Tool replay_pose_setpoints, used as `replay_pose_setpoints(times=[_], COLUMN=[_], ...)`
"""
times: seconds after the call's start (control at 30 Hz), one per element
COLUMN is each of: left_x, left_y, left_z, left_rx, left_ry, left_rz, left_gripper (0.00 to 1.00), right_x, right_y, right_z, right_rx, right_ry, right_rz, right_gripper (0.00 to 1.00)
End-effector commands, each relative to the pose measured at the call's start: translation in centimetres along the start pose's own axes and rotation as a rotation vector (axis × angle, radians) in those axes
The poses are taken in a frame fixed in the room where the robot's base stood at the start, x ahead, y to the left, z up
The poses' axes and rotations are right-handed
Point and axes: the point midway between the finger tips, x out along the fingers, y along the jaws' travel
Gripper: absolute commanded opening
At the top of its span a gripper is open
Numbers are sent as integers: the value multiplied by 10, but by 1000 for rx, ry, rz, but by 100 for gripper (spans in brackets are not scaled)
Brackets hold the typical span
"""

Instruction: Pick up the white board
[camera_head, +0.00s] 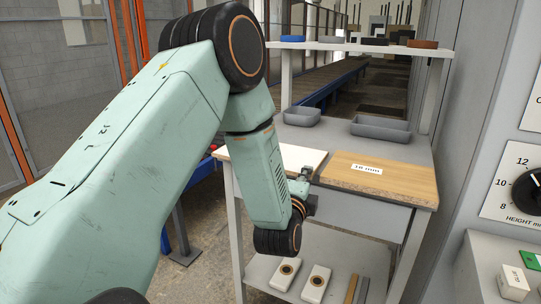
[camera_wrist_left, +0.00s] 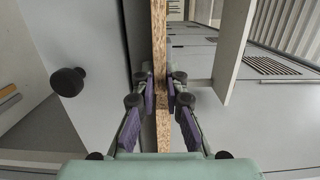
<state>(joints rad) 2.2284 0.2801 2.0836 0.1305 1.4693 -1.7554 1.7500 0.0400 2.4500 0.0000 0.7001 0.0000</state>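The white board (camera_head: 304,156) lies flat on the workbench's left half in the head view, partly hidden by my left arm. My left gripper (camera_head: 303,178) is at the board's front edge near its right corner. In the left wrist view the board shows as a narrow chipboard edge (camera_wrist_left: 160,45). The purple pads of my left gripper (camera_wrist_left: 160,92) sit close against both sides of that edge, so it looks shut on the board. My right gripper is not in view.
A wooden board (camera_head: 385,178) labelled 18 mm lies just right of the white board. Two grey trays (camera_head: 380,129) stand behind. The lower shelf (camera_head: 262,268) holds two white blocks and wooden strips. A grey panel with a height dial (camera_head: 528,190) stands at the right.

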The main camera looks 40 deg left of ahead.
Motion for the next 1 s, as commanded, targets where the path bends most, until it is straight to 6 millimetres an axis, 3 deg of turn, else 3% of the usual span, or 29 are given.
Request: replay_pose_setpoints(times=[0.63, 0.77, 1.0], left_x=[0, 0, 0], left_y=[-5, -23, -71], left_z=[0, 0, 0], left_rx=[0, 0, 0], left_ry=[0, -1, -1], left_rz=[-4, -5, -6], left_gripper=[0, 0, 0], right_x=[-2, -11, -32], right_y=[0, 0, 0], right_z=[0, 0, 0], right_rx=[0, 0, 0], right_ry=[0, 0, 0], right_rz=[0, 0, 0], right_gripper=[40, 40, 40])
